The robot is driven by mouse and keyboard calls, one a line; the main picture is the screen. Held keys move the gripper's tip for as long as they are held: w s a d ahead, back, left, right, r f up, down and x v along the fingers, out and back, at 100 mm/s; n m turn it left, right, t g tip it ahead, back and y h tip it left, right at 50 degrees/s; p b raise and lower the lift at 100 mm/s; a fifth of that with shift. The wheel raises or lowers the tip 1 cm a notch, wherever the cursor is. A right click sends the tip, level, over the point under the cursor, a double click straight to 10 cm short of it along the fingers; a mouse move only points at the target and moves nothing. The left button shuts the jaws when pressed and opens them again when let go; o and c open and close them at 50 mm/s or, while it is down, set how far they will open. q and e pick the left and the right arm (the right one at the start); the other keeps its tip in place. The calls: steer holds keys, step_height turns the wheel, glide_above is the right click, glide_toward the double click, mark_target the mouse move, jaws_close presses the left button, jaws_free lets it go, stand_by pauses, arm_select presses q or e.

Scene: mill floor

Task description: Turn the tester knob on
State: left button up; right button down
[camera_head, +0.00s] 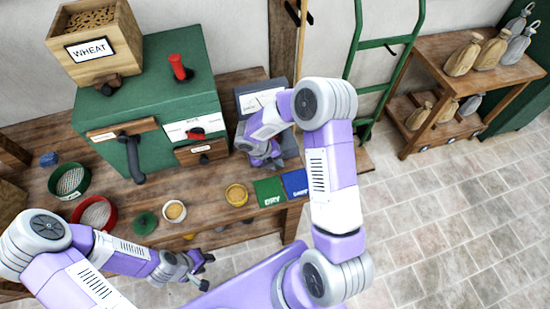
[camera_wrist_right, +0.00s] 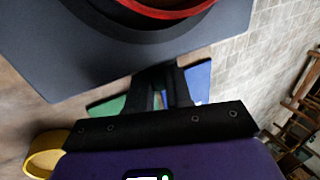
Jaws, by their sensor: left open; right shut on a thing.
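The tester is a dark grey box (camera_head: 245,88) with a white label, at the right end of the bench behind my right arm. In the right wrist view its grey face (camera_wrist_right: 60,50) fills the top, with a dark round part edged in red (camera_wrist_right: 165,12). My right gripper (camera_head: 268,162) is at the tester's front. Its fingers (camera_wrist_right: 165,88) are close together on something small at the lower part of the face. The knob itself is hidden by the fingers, so its angle cannot be told. My left gripper (camera_head: 205,271) is open and empty, in front of the bench.
A green mill (camera_head: 160,70) with a wheat hopper (camera_head: 95,45) stands left of the tester. A shelf with sacks (camera_head: 465,55) stands right, beyond a green hand truck (camera_head: 385,43).

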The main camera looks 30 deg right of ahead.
steer(key=shift+d+y+p, duration=0.1)
steer(key=shift+y+p, duration=0.2)
steer(key=shift+p, duration=0.05)
stand_by(0.3)
steer(key=c, duration=1.4)
jaws_free()
steer(key=p+v, duration=0.1)
steer(key=v, duration=0.6)
steer(key=shift+r+p, duration=0.3)
steer(key=shift+p, duration=0.1)
